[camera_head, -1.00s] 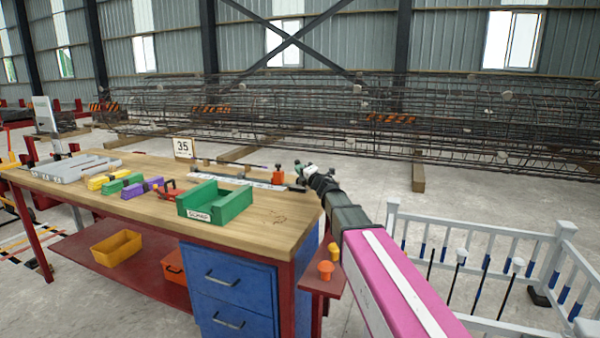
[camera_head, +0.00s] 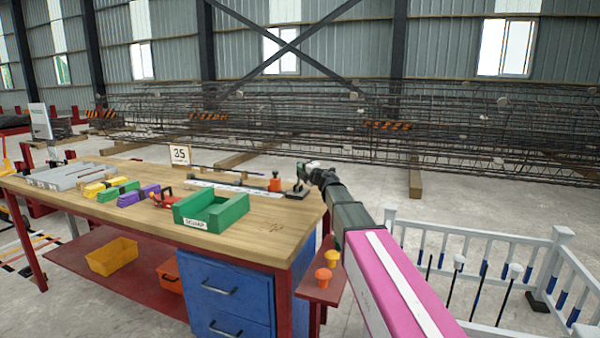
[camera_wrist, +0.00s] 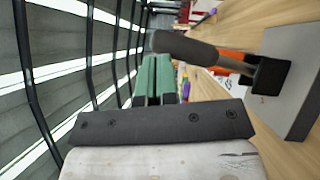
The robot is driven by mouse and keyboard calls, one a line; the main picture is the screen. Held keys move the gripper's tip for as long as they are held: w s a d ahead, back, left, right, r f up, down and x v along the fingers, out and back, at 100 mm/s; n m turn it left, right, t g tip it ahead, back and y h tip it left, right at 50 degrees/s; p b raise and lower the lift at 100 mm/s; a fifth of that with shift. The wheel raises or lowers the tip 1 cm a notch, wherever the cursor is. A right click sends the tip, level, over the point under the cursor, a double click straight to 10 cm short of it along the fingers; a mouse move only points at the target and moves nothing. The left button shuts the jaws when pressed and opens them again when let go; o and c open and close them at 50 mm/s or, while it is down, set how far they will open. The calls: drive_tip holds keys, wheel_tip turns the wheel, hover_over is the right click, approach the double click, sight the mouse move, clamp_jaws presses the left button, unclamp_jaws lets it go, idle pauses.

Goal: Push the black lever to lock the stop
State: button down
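The black lever (camera_wrist: 187,47) stands on a grey block at the right of the wrist view, its thick handle reaching left across the tips of my gripper. In the head view, a black post and base (camera_head: 297,193) show at the right end of the bench, beside my gripper (camera_head: 309,168). The orange-red stop (camera_head: 275,182) sits just left of it on a pale scale strip (camera_head: 222,187). In the wrist view my gripper's green fingers (camera_wrist: 154,70) lie side by side and look shut, with nothing seen between them. I cannot tell whether they touch the handle.
A green scrap bin (camera_head: 211,209), coloured blocks (camera_head: 119,190) and a "35" sign (camera_head: 180,154) are on the wooden bench (camera_head: 265,232). Orange and yellow knobs (camera_head: 323,275) stand on a side shelf. A white railing (camera_head: 485,247) is at right; a rebar cage (camera_head: 450,130) lies behind.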

drive_tip(key=shift+w+d, duration=0.25)
drive_tip(key=shift+w, duration=0.5)
drive_tip(key=shift+w+d, duration=0.25)
drive_tip(key=shift+w, duration=0.45)
drive_tip(key=shift+w, duration=0.1)
